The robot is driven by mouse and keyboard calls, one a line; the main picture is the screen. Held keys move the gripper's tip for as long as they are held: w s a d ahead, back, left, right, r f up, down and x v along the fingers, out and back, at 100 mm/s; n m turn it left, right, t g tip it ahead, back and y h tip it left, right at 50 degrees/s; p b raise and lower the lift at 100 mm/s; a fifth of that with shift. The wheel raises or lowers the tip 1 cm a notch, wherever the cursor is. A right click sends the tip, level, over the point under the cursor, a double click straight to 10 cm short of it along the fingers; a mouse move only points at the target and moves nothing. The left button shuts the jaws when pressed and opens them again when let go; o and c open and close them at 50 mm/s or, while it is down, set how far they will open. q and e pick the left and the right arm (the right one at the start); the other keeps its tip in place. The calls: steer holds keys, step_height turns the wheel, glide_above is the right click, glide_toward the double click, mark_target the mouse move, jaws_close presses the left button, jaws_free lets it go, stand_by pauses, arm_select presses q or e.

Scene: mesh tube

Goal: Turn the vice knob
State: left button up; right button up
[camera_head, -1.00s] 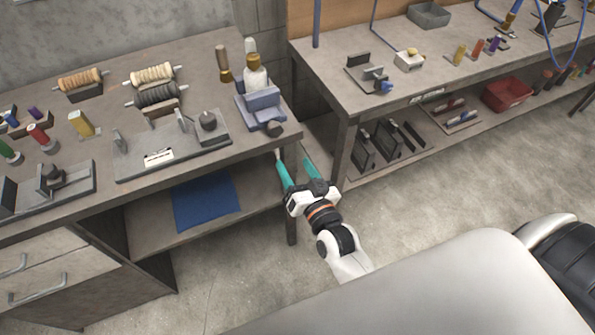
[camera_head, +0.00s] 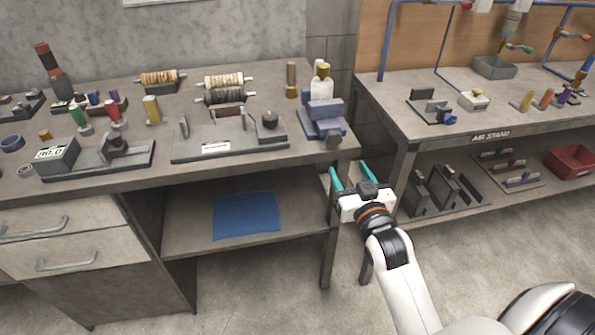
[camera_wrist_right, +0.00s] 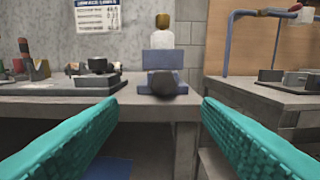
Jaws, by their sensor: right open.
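The vice (camera_head: 322,118) is a blue-grey block at the right front corner of the left workbench. Its dark round knob (camera_head: 333,141) faces the front edge. In the right wrist view the vice (camera_wrist_right: 163,60) stands straight ahead, with the dark knob (camera_wrist_right: 163,83) low on its front, between the fingers but farther off. My right gripper (camera_head: 350,170) has teal fingers, open and empty, in front of and a little below the bench corner, apart from the knob. In the wrist view the open fingers (camera_wrist_right: 160,120) frame the left and right sides. My left gripper does not show.
A bottle with a yellow cap (camera_head: 319,82) stands behind the vice. Left of it lie a fixture plate (camera_head: 230,142) and spools (camera_head: 225,96). A second workbench (camera_head: 430,120) stands to the right across a narrow gap. A blue mat (camera_head: 246,214) lies on the lower shelf.

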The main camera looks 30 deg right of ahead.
mark_target(335, 142)
steer(key=x, duration=1.1)
steer(key=shift+w+d+p, duration=0.15)
steer(key=shift+d+p, duration=0.15)
steer(key=shift+w+d, duration=0.1)
steer(key=shift+w, duration=0.45)
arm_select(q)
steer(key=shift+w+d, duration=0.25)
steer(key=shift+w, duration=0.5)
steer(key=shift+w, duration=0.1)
